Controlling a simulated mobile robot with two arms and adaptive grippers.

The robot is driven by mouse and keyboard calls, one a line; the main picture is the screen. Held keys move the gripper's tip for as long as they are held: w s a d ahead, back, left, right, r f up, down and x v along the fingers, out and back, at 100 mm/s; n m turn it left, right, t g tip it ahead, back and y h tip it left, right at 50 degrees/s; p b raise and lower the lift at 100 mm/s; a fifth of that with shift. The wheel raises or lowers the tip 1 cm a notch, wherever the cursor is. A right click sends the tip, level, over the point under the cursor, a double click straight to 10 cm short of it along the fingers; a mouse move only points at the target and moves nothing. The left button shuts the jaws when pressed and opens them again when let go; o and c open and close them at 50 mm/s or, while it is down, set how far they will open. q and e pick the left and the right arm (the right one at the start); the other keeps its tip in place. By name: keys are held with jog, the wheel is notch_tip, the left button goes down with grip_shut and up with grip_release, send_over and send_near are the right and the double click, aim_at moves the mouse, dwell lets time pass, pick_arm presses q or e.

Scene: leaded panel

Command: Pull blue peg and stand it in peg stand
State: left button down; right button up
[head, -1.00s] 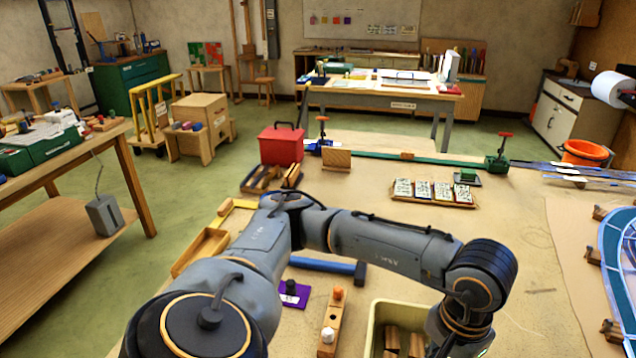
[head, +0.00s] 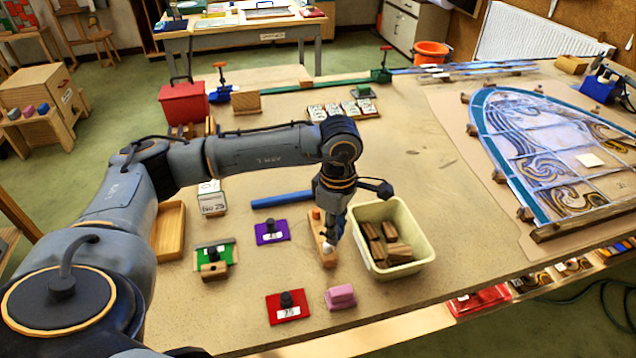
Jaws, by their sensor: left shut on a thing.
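My left gripper (head: 336,222) points down over the wooden peg stand (head: 325,256), beside the cream bin. It is shut on a small bluish thing at its fingertips, which looks like the blue peg (head: 340,228); the fingers hide most of it. I cannot tell whether the peg touches the stand. The stand is a narrow wooden strip with an orange peg (head: 316,213) at its far end and a white peg (head: 327,248) nearer. My right gripper is out of view.
A cream bin (head: 424,246) with brown blocks stands close on the right. Purple (head: 265,238), green (head: 226,253) and red (head: 274,312) knobbed plates and a pink block (head: 341,297) lie around. A leaded panel (head: 482,125) is at right. Bare table lies beyond the bin.

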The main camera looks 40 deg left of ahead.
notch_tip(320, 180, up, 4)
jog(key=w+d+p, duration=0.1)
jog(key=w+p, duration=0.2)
pick_arm(q)
jog(key=shift+w+a+r+n, duration=0.5)
jog(key=shift+w+a+n, duration=2.7)
jog(key=shift+n, duration=3.5)
jog(key=shift+s+a+f+b, duration=0.15)
jog(key=shift+f+b, duration=0.65)
jog(key=shift+f, duration=0.15)
jog(key=shift+s+a+f+b, duration=0.1)
jog(key=shift+s+f+b, duration=0.1)
jog(key=shift+f+b, duration=0.7)
jog(key=shift+s+a+f+b, duration=0.15)
jog(key=shift+f+b, duration=0.5)
jog(key=shift+f, duration=0.4)
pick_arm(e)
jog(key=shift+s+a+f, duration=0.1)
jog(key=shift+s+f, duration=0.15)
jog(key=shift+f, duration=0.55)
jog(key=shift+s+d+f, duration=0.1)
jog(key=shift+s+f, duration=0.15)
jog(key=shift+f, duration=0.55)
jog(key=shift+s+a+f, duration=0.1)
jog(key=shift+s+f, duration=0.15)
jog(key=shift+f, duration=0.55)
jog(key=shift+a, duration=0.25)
